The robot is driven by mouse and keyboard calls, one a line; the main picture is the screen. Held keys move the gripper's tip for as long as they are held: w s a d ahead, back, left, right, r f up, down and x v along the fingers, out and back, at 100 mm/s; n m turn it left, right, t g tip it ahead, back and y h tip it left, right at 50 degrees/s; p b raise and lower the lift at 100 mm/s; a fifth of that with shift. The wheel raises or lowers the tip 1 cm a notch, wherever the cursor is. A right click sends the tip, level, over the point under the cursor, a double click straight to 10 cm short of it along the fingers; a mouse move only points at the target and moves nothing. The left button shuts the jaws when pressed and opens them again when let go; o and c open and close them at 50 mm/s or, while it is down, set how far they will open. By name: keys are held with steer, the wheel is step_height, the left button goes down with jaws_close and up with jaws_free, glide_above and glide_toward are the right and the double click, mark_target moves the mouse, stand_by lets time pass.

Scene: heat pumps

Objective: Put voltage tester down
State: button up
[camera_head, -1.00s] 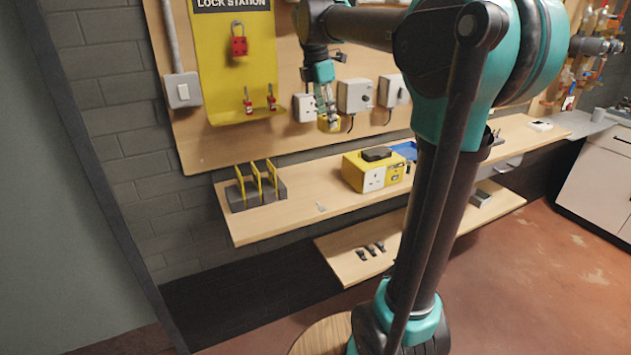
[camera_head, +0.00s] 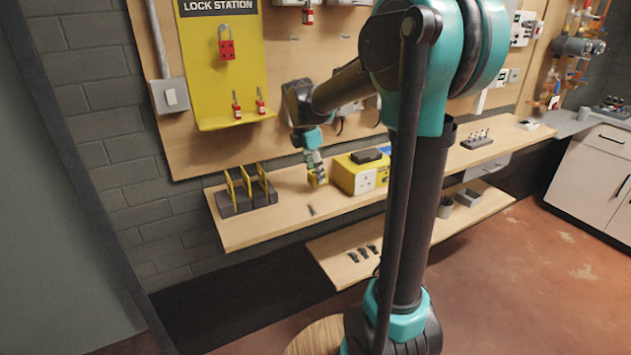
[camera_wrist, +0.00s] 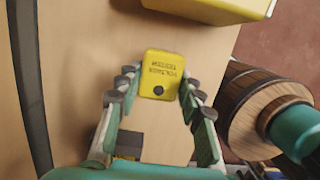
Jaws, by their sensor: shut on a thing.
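The voltage tester (camera_wrist: 161,75) is a small yellow block with dark lettering and a dark round spot. In the wrist view it sits between the two fingers of my gripper (camera_wrist: 160,90), which are shut on it. In the head view my gripper (camera_head: 316,172) is low over the wooden shelf (camera_head: 240,231), just left of a yellow box with a socket (camera_head: 362,178). The tester shows there only as a small yellow patch at the fingertips. I cannot tell whether it touches the shelf.
A dark rack with yellow upright plates (camera_head: 236,205) stands at the shelf's left end. A small grey item (camera_head: 311,210) lies near the front edge. A yellow lock station board (camera_head: 225,70) hangs above. Shelf between rack and gripper is mostly clear. A lower shelf (camera_head: 335,262) holds small black items.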

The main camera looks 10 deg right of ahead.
mark_target(315, 180)
steer(key=shift+f, duration=1.6)
steer(key=o, duration=1.2)
steer(key=r, duration=0.4)
steer(key=a+r, duration=0.1)
steer(key=r, duration=0.3)
steer(key=a+r, duration=0.1)
steer(key=r, duration=0.3)
steer(key=shift+s+a, duration=0.1)
steer(key=shift+s, duration=0.3)
steer(key=shift+s+f, duration=0.1)
